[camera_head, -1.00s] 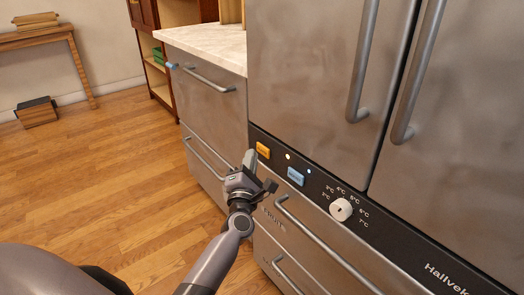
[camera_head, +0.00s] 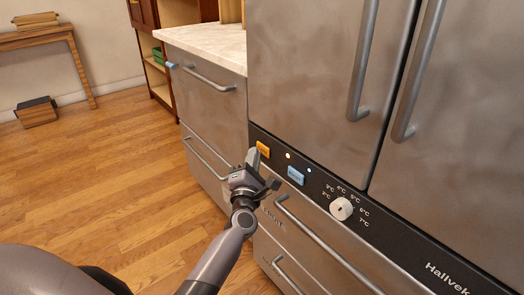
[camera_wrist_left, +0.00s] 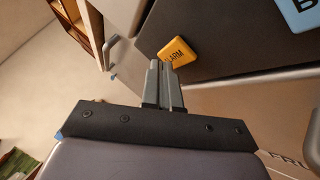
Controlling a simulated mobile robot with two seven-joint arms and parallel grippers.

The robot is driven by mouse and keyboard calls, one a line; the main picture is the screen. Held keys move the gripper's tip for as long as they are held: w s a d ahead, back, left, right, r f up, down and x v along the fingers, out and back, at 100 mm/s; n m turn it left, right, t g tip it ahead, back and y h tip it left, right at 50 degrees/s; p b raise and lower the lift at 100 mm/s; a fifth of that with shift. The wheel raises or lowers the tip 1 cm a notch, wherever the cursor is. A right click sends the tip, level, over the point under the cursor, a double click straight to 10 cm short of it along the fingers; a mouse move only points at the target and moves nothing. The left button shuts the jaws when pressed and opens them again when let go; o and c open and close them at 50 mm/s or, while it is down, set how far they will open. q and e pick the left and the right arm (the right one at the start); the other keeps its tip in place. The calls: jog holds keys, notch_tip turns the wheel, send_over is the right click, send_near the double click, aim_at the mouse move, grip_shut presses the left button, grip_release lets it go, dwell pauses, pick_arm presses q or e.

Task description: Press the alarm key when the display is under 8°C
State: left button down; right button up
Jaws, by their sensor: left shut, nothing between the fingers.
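The alarm key (camera_head: 263,149) is a small orange-yellow button at the left end of the fridge's dark control strip. In the left wrist view the key (camera_wrist_left: 177,52) shows the letters "ARM". My left gripper (camera_head: 253,156) is shut and empty, with its fingertips just beside the key's lower left. In the left wrist view the paired fingertips (camera_wrist_left: 161,66) end close to the key's lower edge; I cannot tell whether they touch it. I see no lit number display; a white dial knob (camera_head: 341,209) has °C marks around it. My right gripper is not in view.
A blue key (camera_head: 296,175) and two small lights (camera_head: 289,155) sit right of the alarm key. Drawer handles (camera_head: 322,243) stick out below the strip. A counter with drawers (camera_head: 207,90) stands to the left. The wooden floor (camera_head: 130,160) is clear.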

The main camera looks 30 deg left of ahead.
pick_arm(q)
jog(key=shift+w+d, duration=0.15)
jog(key=shift+w, duration=0.2)
dwell(0.7)
dwell(0.4)
jog(key=shift+s+a, duration=0.3)
jog(key=shift+s, duration=0.4)
jog(key=shift+s+a+p, duration=0.3)
jog(key=shift+s, duration=0.5)
jog(key=shift+s+a+p, duration=0.25)
jog(key=shift+s+a, duration=0.1)
jog(key=shift+s, duration=0.4)
jog(key=shift+s+a+p, duration=0.3)
jog(key=shift+s, duration=0.5)
